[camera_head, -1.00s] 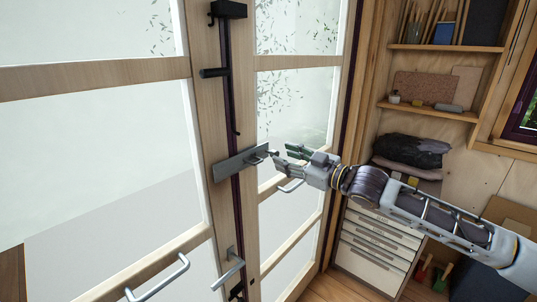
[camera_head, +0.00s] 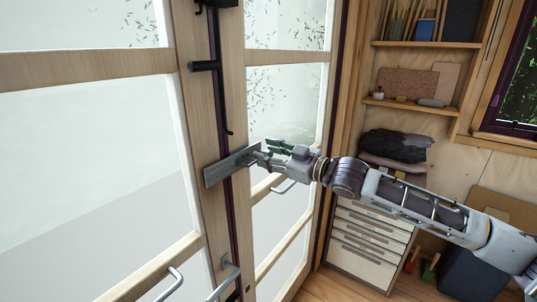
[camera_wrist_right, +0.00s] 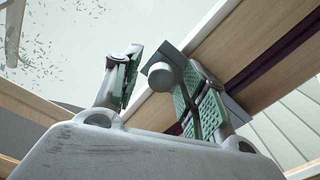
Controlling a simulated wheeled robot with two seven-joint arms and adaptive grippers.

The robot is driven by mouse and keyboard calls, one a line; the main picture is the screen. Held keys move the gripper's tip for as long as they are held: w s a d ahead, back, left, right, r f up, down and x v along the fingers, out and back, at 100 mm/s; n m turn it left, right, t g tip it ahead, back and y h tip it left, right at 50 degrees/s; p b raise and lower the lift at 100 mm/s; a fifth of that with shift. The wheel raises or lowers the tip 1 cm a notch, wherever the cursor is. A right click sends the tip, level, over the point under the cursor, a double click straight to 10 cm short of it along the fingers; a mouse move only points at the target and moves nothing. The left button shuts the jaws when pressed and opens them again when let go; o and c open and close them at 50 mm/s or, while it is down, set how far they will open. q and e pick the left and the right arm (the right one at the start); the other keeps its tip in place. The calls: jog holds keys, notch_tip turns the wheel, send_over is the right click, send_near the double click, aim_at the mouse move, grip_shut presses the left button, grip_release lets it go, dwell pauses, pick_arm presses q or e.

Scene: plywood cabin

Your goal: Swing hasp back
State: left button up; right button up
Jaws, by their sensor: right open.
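The hasp (camera_head: 228,167) is a flat grey metal plate lying across the gap between the two door leaves, tilted up to the right. My right gripper (camera_head: 268,151) is at the hasp's right end, with its fingers apart. In the right wrist view, the gripper (camera_wrist_right: 155,82) has its green-padded fingers on either side of a round grey knob (camera_wrist_right: 160,75). The knob stands before a grey plate edge and is nearer the right finger; I cannot tell whether they touch. The fingers partly hide the hasp's right end. My left gripper is out of view.
A black bolt (camera_head: 205,66) is above the hasp. Door handles (camera_head: 228,276) are below it, and another handle (camera_head: 284,186) is just under my right gripper. Shelves (camera_head: 425,107) and a drawer cabinet (camera_head: 366,248) stand to the right.

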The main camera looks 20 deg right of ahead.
grip_shut()
